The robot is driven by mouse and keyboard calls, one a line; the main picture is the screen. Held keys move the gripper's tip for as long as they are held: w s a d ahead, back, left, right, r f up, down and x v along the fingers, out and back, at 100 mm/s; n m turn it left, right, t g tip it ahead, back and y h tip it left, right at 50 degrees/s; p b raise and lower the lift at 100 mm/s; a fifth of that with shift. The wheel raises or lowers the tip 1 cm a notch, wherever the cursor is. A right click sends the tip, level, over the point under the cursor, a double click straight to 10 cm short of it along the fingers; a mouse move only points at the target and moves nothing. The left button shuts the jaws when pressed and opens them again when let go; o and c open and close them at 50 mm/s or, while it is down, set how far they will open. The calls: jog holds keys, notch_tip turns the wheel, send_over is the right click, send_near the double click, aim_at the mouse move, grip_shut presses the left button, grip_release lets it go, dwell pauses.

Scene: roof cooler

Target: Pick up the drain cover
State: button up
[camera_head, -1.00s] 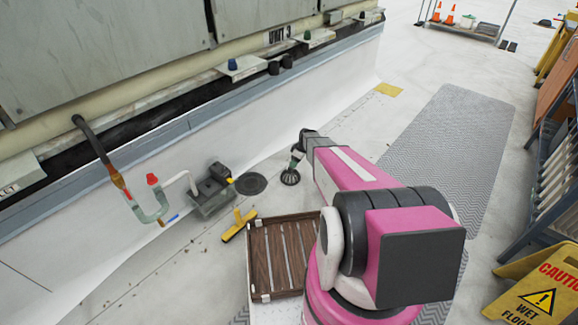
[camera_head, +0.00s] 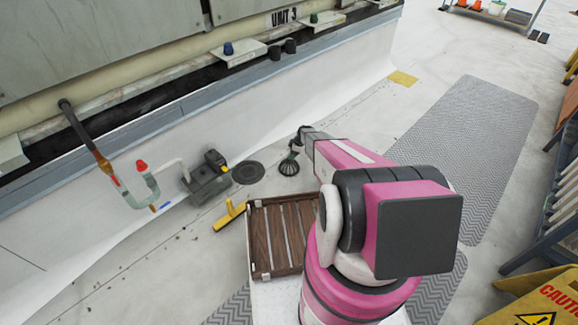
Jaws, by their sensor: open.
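A dark, ribbed, dome-shaped cover (camera_head: 289,168), which looks like the drain cover, is on the pale roof floor near the foot of the white curb. A flat dark round disc (camera_head: 248,172), which looks like the drain opening, lies just left of it. My gripper (camera_head: 296,151) is at the far end of my pink arm, pointing down just above the dome. It is open. The fingertips are small and partly hidden, so I cannot tell whether they touch the dome.
A grey box-shaped pump (camera_head: 207,184) with pipework stands left of the disc. A yellow-handled tool (camera_head: 230,214) lies nearer, beside a brown slatted tray (camera_head: 258,244). A patterned grey walkway mat (camera_head: 470,140) and a yellow caution sign (camera_head: 535,300) are on the right.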

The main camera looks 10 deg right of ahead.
aim_at(289, 163)
jog(key=shift+x, duration=2.7)
grip_shut()
jog(key=shift+r, duration=0.15)
